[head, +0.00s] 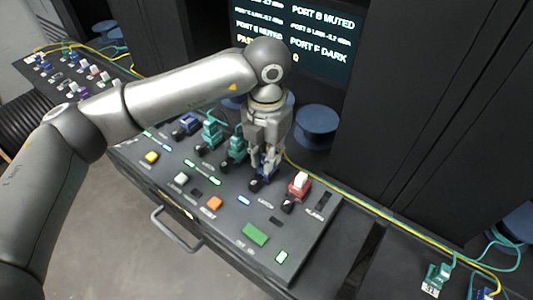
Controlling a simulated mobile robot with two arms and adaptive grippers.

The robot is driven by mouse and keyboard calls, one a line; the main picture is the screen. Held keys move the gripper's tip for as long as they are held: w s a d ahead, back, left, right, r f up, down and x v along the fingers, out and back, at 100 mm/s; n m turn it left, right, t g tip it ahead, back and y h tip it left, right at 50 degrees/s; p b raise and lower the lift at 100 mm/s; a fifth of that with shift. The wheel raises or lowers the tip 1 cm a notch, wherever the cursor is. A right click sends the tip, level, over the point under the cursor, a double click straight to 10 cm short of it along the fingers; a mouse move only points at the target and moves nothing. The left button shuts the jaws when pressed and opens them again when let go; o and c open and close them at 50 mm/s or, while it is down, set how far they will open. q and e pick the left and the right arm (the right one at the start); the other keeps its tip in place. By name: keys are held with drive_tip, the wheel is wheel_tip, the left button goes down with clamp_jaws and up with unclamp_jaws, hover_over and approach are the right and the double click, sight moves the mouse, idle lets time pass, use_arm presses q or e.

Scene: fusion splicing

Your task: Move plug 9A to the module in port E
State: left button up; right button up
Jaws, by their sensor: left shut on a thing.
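My left gripper (264,168) points down over the console (160,188), its fingers shut on a small blue plug (270,160) at a black socket. The fingers hide most of this plug, and I cannot read its label or tell whether it is seated. Two teal plugs (211,133) and another blue plug (187,124) stand in modules to the left. A red module with a white top (299,184) stands just to the right of the gripper. The port letters are too small to read. My right gripper is not in view.
Colored buttons, including a green one (255,234) and an orange one (214,203), line the console's front. A screen (310,38) behind lists port states. A blue spool (317,126) and a yellow cable (385,214) lie behind the console. More plugs (436,278) are at lower right.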

use_arm(q)
drive_tip(key=o, duration=0.9)
wheel_tip(320, 180, up, 12)
drive_tip(key=shift+r, duration=0.1)
